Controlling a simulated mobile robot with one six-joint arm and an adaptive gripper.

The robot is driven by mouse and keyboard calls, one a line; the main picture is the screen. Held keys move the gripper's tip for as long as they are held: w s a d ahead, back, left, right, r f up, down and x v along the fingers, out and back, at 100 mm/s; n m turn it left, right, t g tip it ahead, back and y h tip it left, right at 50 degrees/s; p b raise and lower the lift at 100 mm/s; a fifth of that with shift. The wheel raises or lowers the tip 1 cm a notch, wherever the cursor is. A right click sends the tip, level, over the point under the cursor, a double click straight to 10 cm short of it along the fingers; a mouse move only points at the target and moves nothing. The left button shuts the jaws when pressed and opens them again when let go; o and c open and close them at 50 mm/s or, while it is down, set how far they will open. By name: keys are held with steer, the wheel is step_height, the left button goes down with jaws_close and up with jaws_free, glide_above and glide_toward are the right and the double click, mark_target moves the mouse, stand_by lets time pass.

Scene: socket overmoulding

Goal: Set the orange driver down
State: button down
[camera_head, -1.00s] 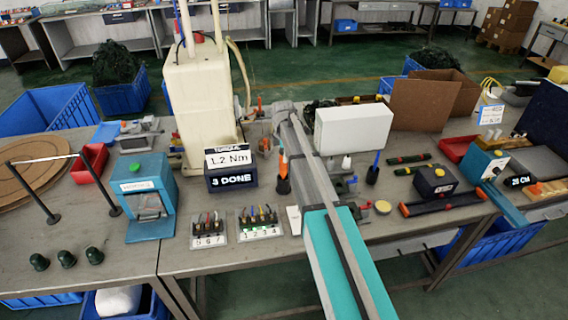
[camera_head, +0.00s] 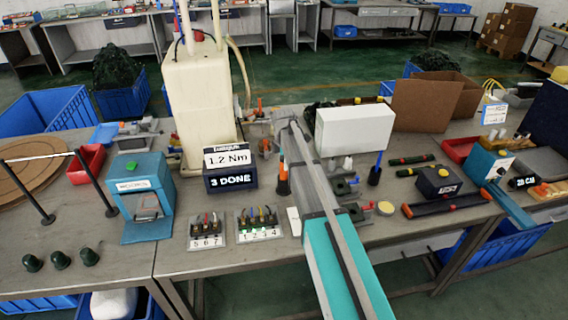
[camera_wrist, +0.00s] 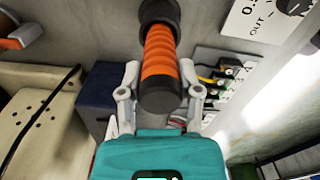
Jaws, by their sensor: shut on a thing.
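The orange driver (camera_wrist: 160,55) has a ribbed orange grip and a black end cap. In the wrist view it stands between the two grey fingers of my gripper (camera_wrist: 160,84), which is shut on it. Its far end meets a wider black ring (camera_wrist: 158,12). In the head view the driver (camera_head: 283,171) shows upright left of my arm, with a black cup-like base (camera_head: 284,188) at its lower end. I cannot tell whether it rests fully in that base. My fingers are hard to make out in the head view.
The torque box (camera_head: 230,180) stands just left of the driver. Two numbered connector trays (camera_head: 258,235) lie in front. A white box (camera_head: 354,130) and a blue-handled tool (camera_head: 377,165) in a black cup stand to the right.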

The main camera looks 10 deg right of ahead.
steer(key=shift+f, duration=0.1)
steer(key=shift+c, duration=1.4)
jaws_free()
steer(key=shift+r, duration=0.2)
step_height(320, 180, up, 12)
steer(key=p, duration=1.2)
steer(key=shift+f, duration=0.1)
steer(key=s+m, duration=2)
steer(key=s, duration=0.9)
steer(key=shift+s+d, duration=0.1)
